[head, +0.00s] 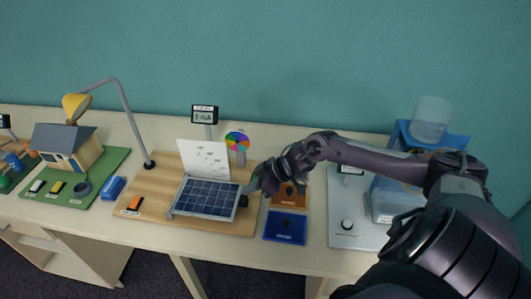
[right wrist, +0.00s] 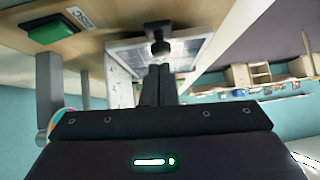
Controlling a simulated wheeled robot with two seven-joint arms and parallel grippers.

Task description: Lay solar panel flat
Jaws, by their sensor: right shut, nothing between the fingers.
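The solar panel (head: 207,197) is a dark blue gridded plate in a light frame. It sits on a wooden board (head: 158,198) on the table and looks nearly flat, with a slight tilt that I cannot measure. My right gripper (head: 254,187) is at the panel's right edge, with its fingers shut and empty. In the right wrist view the shut fingers (right wrist: 158,84) point at a dark knob (right wrist: 158,46) beside the panel (right wrist: 185,50). I cannot tell whether they touch it. My left gripper is not in view.
A white card (head: 204,158), a meter display (head: 204,114) and a coloured wheel (head: 237,141) stand behind the panel. A lamp (head: 77,106) arches over a model house (head: 66,147) at left. Orange and blue plates (head: 285,227) lie right of the board.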

